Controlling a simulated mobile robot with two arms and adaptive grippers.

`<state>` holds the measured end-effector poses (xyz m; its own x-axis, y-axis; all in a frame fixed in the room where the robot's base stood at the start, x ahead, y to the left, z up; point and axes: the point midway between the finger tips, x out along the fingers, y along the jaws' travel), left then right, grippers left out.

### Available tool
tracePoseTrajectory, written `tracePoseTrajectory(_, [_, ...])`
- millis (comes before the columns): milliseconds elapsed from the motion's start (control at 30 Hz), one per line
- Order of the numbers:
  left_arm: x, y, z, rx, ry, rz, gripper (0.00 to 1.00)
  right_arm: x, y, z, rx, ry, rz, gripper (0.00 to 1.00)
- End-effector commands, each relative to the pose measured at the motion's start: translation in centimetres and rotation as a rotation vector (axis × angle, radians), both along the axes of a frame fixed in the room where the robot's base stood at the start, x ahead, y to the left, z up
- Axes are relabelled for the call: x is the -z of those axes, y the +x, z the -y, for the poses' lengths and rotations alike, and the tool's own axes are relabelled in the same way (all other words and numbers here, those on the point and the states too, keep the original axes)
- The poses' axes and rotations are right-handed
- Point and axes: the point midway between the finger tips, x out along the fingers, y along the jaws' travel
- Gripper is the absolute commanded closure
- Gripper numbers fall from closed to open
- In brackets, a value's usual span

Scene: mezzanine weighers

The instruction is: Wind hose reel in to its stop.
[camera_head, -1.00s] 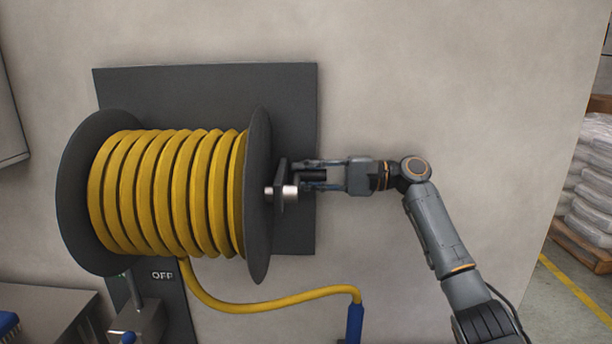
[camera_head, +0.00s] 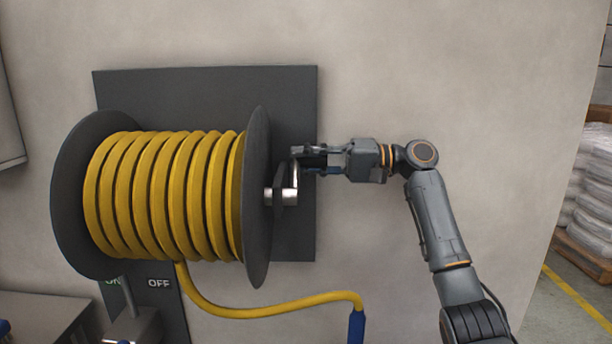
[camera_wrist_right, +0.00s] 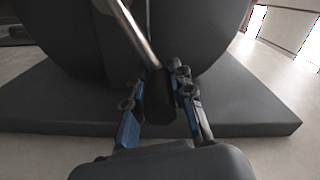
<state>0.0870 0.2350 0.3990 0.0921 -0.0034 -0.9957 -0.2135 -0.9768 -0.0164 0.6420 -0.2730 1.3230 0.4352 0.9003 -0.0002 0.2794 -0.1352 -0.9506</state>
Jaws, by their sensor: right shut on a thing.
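The hose reel (camera_head: 258,200) is mounted on a dark grey wall plate (camera_head: 200,85), its drum wrapped in yellow hose (camera_head: 165,195). A yellow tail of hose hangs below the drum and ends in a blue nozzle (camera_head: 356,328). A metal crank (camera_head: 294,174) sits on the reel's right side. My right gripper (camera_head: 312,160) is shut on the crank's black handle, which shows between the fingers in the right wrist view (camera_wrist_right: 159,97). The handle stands slightly above the hub. My left gripper is not in view.
A lever (camera_head: 128,298) with an ON/OFF panel (camera_head: 160,284) is below the reel at the left. A metal surface (camera_head: 40,320) stands at lower left. Stacked white sacks (camera_head: 595,190) on a pallet are at far right. The wall right of the reel is bare.

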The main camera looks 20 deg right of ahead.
Motion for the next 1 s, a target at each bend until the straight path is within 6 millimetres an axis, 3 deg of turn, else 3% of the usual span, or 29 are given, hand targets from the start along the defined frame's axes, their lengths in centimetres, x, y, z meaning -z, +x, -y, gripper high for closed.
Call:
tracePoseTrajectory(500, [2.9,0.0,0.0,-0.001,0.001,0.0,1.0,-2.9,-2.8,-1.4,-0.002,-0.214,0.446,1.0])
tracePoseTrajectory(1000, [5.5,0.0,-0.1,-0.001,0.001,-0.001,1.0,-4.1,-5.8,-2.8,-0.003,-0.394,0.815,1.0])
